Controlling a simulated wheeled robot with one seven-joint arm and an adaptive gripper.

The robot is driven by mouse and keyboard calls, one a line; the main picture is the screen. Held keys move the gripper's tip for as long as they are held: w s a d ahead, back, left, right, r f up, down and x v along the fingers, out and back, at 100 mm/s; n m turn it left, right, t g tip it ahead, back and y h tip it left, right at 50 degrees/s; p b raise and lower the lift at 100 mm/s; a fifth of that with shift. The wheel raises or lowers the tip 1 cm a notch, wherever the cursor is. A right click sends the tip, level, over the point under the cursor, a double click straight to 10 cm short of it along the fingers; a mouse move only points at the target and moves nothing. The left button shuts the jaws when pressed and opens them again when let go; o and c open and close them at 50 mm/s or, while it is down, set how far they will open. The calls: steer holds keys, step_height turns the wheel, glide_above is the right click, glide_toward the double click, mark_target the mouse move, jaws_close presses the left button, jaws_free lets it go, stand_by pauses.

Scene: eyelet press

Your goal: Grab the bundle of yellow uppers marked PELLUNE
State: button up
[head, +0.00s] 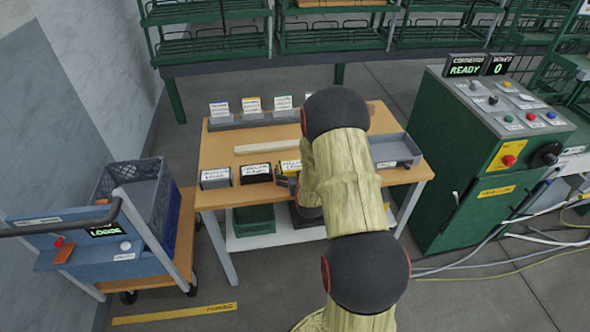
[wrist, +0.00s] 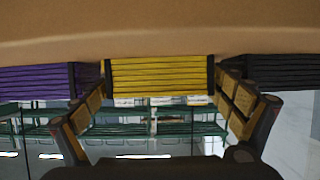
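The yellow bundle (head: 291,166) stands near the front edge of the wooden table, partly hidden by my arm. Its label is too small to read surely. In the wrist view the yellow bundle (wrist: 160,76) is a stack of layers with a dark band at each end. My gripper (wrist: 160,85) is open, with one finger at each end of the bundle. Narrow gaps seem to show; contact is hard to tell. In the head view my gripper is mostly hidden behind my arm.
A black bundle (wrist: 283,72) and a purple bundle (wrist: 36,80) flank the yellow one closely. A grey tray (head: 397,150) is at right. A cart (head: 184,235) stands left, a green press (head: 462,170) right.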

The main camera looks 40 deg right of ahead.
steer(key=c, duration=0.7)
steer(key=shift+c, duration=0.2)
